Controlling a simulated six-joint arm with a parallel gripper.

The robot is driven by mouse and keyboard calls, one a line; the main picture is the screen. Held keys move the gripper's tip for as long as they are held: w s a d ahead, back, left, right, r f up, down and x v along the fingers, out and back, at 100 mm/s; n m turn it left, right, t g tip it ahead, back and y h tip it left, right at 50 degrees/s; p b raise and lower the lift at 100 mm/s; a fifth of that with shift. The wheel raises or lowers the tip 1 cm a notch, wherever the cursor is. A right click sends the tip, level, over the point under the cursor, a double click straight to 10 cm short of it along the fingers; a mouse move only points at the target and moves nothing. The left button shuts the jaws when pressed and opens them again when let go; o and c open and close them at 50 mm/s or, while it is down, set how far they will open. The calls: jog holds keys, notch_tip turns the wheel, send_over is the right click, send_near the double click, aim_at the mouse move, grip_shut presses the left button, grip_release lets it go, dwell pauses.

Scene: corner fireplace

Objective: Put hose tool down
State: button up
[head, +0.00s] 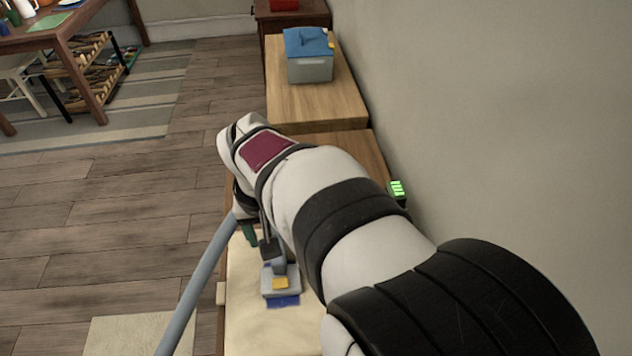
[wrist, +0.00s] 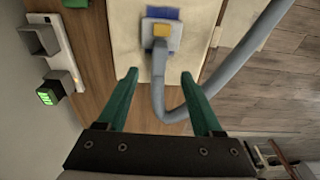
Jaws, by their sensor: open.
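The hose tool (head: 280,285) is a grey block with yellow and blue parts. It lies on a pale board (head: 243,322) below my arm. It also shows at the top middle of the wrist view (wrist: 160,33). Its grey-blue hose (head: 200,270) runs off to the lower left in the head view; in the wrist view the hose (wrist: 240,58) curves from the tool up to the right. My gripper (wrist: 159,74) has green fingers spread wide, with the hose seen between them. It appears empty, close to the tool; whether a finger touches the hose I cannot tell.
A blue-lidded grey box (head: 308,58) stands on a wooden top (head: 315,108) further back. A green-lit device (head: 397,190) sits by the wall on the right. The wooden floor (head: 120,215) on the left is mostly clear, with a table (head: 65,35) at the far left.

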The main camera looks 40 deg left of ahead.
jog(key=w+d+r+m, duration=0.2)
jog(key=d+m, duration=0.2)
jog(key=d, duration=0.7)
jog(key=w+d+r+m, duration=0.1)
jog(key=d+r+m, duration=0.25)
jog(key=d, duration=0.85)
jog(key=s+d+f+m+g, duration=0.1)
jog(key=s+d+f+m, duration=0.1)
jog(key=s+d+m, duration=0.5)
jog(key=s+d, duration=0.3)
jog(key=d, duration=0.1)
jog(key=shift+f+y, duration=0.4)
grip_shut()
